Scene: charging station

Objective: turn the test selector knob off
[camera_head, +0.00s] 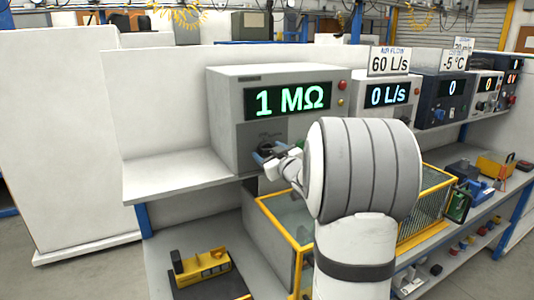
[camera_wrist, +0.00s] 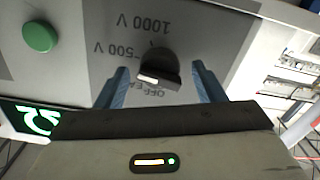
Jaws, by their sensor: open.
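The black test selector knob (camera_wrist: 158,68) sits on a grey panel between the blue fingers of my gripper (camera_wrist: 160,73) in the wrist view. The labels 1000 V, 500 V and OFF appear upside down around it. A white mark shows on the knob's lower left end; I cannot tell for sure which label it indicates. My gripper is open, with a finger on each side and visible gaps to the knob. In the head view, my gripper (camera_head: 268,157) is at the front of the tester box (camera_head: 228,120), whose display (camera_head: 288,101) reads 1 MΩ. The knob is partly hidden there.
A green button (camera_wrist: 40,37) is on the same panel. Red and yellow lamps (camera_head: 341,92) sit beside the display. Other instrument boxes (camera_head: 385,98) stand to the right. Bare shelf (camera_head: 170,177) lies left of the tester. A yellow-framed bin (camera_head: 285,222) is below.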

